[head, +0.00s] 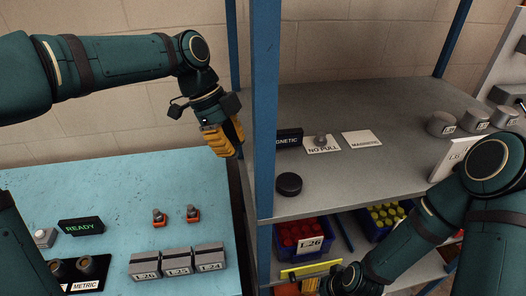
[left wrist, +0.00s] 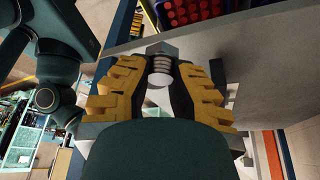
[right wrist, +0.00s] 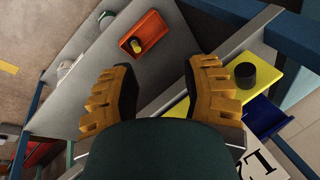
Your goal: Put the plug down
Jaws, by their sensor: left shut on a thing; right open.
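My left gripper (head: 222,138) is raised above the gap between the blue-topped bench and the grey shelf, touching neither. In the left wrist view it (left wrist: 161,66) is shut on the plug (left wrist: 160,70), a pale metal piece with ribbed rings. The head view hides the plug behind the fingers. My right gripper (right wrist: 163,65) is open and empty in the right wrist view, above a lower shelf. In the head view its fingers are hard to make out. Two small fittings with orange bases, one (head: 158,217) and another (head: 192,214), stand on the bench.
The bench (head: 90,185) has bare room at the back; a READY sign (head: 81,227), a METRIC holder (head: 88,272) and labelled grey blocks (head: 178,262) stand nearer. A blue post (head: 264,110) divides it from the shelf (head: 370,105), which carries a black disc (head: 289,183) and cards. Bins sit below.

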